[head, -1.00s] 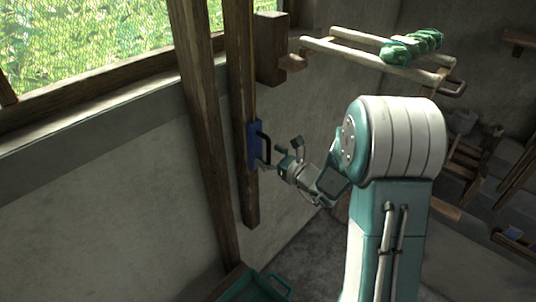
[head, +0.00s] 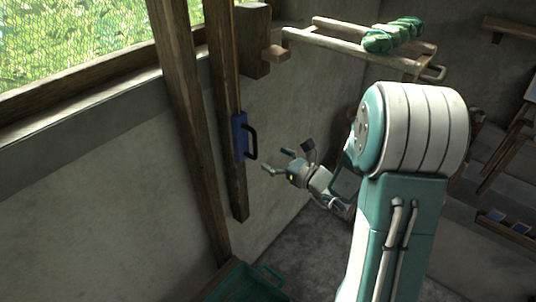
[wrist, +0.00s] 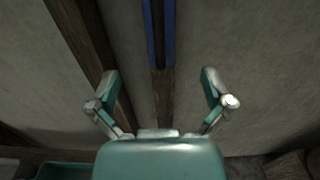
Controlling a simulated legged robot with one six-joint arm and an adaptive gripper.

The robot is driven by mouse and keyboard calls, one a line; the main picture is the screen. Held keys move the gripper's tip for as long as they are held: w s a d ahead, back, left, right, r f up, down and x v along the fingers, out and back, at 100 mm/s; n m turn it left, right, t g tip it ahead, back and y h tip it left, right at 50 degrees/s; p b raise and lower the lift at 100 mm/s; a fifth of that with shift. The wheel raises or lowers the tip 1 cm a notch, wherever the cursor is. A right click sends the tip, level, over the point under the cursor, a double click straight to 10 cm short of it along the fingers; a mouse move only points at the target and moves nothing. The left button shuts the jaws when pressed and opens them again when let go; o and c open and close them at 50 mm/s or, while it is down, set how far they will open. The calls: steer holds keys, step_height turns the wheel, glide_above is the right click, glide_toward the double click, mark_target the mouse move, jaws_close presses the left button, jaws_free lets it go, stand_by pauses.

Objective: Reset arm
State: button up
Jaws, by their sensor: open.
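My gripper (head: 276,160) is open and empty in the head view, to the right of a blue plate (head: 239,137) with a black handle (head: 252,142). There is a clear gap between the fingers and the handle. The plate is on an upright wooden post (head: 226,90). In the wrist view my gripper (wrist: 160,88) shows both fingers spread wide. The blue plate (wrist: 168,35) is at the top centre there, with the dark post (wrist: 163,95) below it.
A second wooden post (head: 187,110) stands to the left. A frame of pale rails (head: 340,50) with a green bundle (head: 392,36) is above my gripper. A green tray (head: 240,284) is low down. A mesh window (head: 75,40) is at upper left.

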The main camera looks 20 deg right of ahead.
stand_by(0.3)
steer(key=s+a+r+n+g, duration=0.3)
steer(key=s+a+n+g, duration=0.3)
steer(key=s+n, duration=0.25)
steer(key=s+a+r+n+g, duration=0.2)
steer(key=s+a+n+g, duration=0.45)
steer(key=n, duration=0.25)
steer(key=s+d+r+n+t+h, duration=0.3)
steer(key=s+d+r+n+h, duration=0.1)
steer(key=s+d+n+h, duration=0.4)
steer(key=s+n+h, duration=0.2)
steer(key=n, duration=0.1)
steer(key=shift+s+d+n, duration=0.15)
steer(key=shift+d+n, duration=0.15)
steer(key=shift+n, duration=0.05)
